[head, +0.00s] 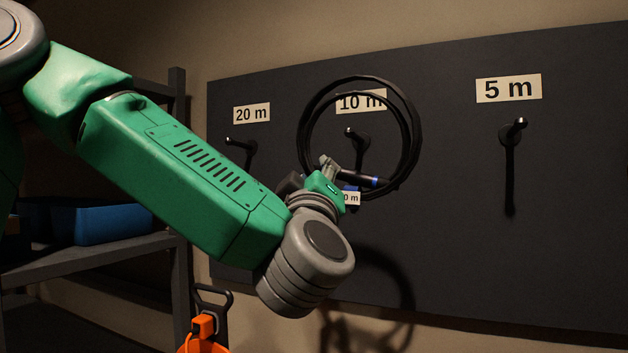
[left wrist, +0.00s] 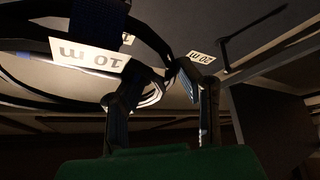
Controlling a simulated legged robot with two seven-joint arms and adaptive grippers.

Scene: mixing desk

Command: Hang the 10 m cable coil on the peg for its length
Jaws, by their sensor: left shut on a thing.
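The black cable coil (head: 412,130) is held upright in front of the dark board in the head view. Its white tag (left wrist: 90,57) reads 10 m in the left wrist view, and blue bands show on the cable. My left gripper (head: 326,166) is shut on the lower left of the coil. It also shows in the left wrist view (left wrist: 168,85). The 10 m peg (head: 355,136) appears inside the ring, under the 10 m label (head: 362,101) that the coil partly covers. I cannot tell whether the ring is around the peg or in front of it.
The 20 m peg (head: 241,144) is to the left and the 5 m peg (head: 513,131) to the right; both are bare. A shelf rack (head: 130,245) with a blue bin (head: 120,223) stands at left. An orange object (head: 203,333) is below my arm.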

